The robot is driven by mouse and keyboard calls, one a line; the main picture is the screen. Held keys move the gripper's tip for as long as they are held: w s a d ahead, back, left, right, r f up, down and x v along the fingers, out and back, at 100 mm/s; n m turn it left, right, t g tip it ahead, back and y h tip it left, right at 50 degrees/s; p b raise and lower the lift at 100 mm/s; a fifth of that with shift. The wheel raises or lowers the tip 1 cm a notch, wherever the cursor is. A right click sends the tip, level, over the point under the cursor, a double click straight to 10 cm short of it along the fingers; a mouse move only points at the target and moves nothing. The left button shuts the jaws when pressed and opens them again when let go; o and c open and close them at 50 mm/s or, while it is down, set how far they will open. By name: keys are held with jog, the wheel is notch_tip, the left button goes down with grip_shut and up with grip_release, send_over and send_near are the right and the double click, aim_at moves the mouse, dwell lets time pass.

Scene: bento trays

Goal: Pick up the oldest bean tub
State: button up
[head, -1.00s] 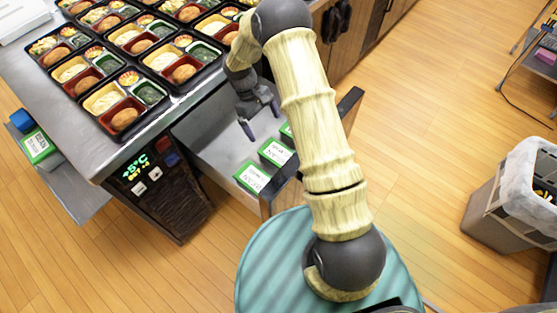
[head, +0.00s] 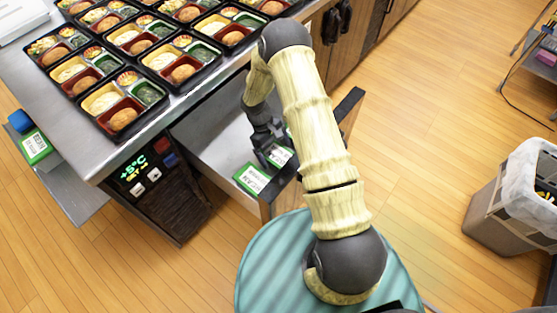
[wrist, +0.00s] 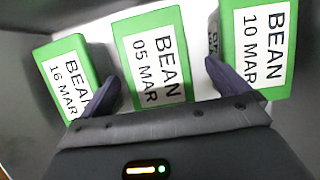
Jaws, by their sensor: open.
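Three green bean tubs with white labels stand in a row in the open drawer, shown in the wrist view. The left tub (wrist: 68,78) reads BEAN 16 MAR, the middle tub (wrist: 153,62) reads BEAN 05 MAR, and the right tub (wrist: 258,45) reads BEAN 10 MAR. The middle tub has the earliest date shown. My gripper (wrist: 162,85) is open, with one finger on each side of the middle tub's near end. I cannot tell whether the fingers touch it. In the head view my gripper (head: 277,150) is down in the drawer and partly hides the tubs.
The drawer (head: 215,140) has grey walls close around the tubs. The counter (head: 75,130) above it bears several filled bento trays (head: 120,112). Another green-labelled tub (head: 36,147) sits on a side shelf at the left. A lined bin (head: 505,200) stands at the right.

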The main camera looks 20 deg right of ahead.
aim_at(278, 154)
jog(key=shift+x, duration=2.6)
jog(key=shift+w+d+f+b, duration=0.15)
jog(key=shift+w+f+b, duration=0.05)
jog(key=shift+f+b, duration=0.1)
jog(key=c, duration=1.2)
jog(key=shift+r, duration=0.1)
jog(key=shift+r, duration=0.1)
notch_tip(278, 154, up, 10)
jog(key=shift+r+p, duration=0.15)
jog(key=shift+p, duration=0.5)
